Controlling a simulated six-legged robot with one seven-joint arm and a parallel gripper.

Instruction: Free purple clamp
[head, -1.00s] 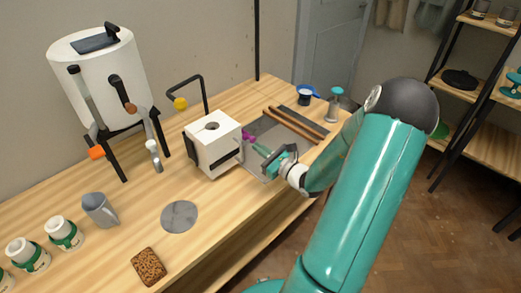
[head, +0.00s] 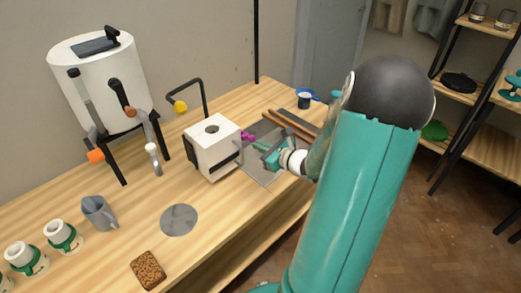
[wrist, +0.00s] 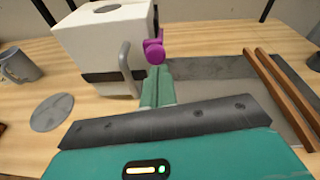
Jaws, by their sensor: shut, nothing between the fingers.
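The purple clamp (head: 246,136) is a small knob-like piece at the right side of the white box (head: 213,150), beside the grey tray. In the wrist view the purple clamp (wrist: 154,50) stands just beyond my gripper's tip, against the box's right side. My gripper (head: 264,147) is shut and empty, reaching left toward the clamp over the tray. In the wrist view my gripper's fingers (wrist: 157,88) point at the clamp; whether they touch it I cannot tell. A grey handle (wrist: 125,70) on the box shows left of the fingers.
The grey tray (wrist: 215,97) lies under my gripper, with two brown sticks (wrist: 272,90) at its right. A white drum (head: 100,85) on legs stands at the left back. A grey disc (head: 179,220), a mug (head: 98,212) and a brown sponge (head: 148,270) lie in front. The right front table is bare.

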